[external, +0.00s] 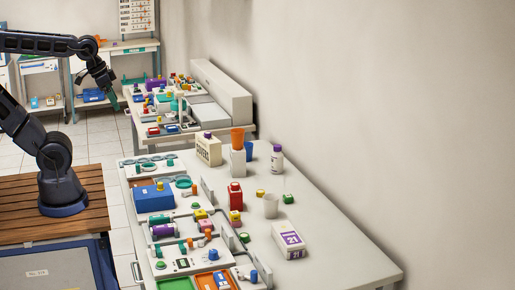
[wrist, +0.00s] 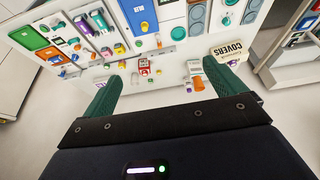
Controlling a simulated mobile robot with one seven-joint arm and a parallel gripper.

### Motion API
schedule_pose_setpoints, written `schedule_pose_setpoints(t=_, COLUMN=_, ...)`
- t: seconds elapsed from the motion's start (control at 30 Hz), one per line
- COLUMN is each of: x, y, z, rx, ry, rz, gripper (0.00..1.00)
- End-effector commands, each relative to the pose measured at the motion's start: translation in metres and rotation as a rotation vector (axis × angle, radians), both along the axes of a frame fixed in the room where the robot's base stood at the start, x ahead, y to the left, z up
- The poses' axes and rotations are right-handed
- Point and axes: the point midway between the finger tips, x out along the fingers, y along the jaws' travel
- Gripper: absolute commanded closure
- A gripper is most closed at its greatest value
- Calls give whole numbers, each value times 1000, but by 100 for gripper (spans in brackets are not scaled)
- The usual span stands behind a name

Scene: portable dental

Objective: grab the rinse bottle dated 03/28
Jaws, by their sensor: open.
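A white bottle with a purple cap and a dark label band (external: 277,160) stands upright at the back of the near table in the external view. No date is legible on either, so I cannot tell which, if any, is dated 03/28. My gripper (external: 113,100) is raised over the floor left of the far table, away from both bottles. In the wrist view my gripper (wrist: 163,87) has its green fingers spread wide with nothing held between them.
A COVERS box (external: 208,150), an orange cup (external: 237,138) and a blue cup (external: 249,151) stand near the purple-capped bottle. A white box marked 21 (external: 289,240) lies toward the front. Crowded trays line the left side; the table's right side (external: 345,258) is clear.

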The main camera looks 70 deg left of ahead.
Motion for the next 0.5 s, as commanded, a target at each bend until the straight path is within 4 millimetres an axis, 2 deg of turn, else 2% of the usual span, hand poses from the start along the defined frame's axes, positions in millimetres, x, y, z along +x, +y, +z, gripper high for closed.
schedule_pose_setpoints(t=0.03, x=0, y=0, z=0, rx=0, ry=0, rz=0, gripper=16)
schedule_pose_setpoints(t=0.1, x=0, y=0, z=0, rx=0, ry=0, rz=0, gripper=28)
schedule_pose_setpoints(t=0.37, x=1, y=0, z=0, rx=0, ry=0, rz=-1, gripper=28)
schedule_pose_setpoints(t=0.5, x=11, y=0, z=5, rx=5, ry=4, rz=-13, gripper=28)
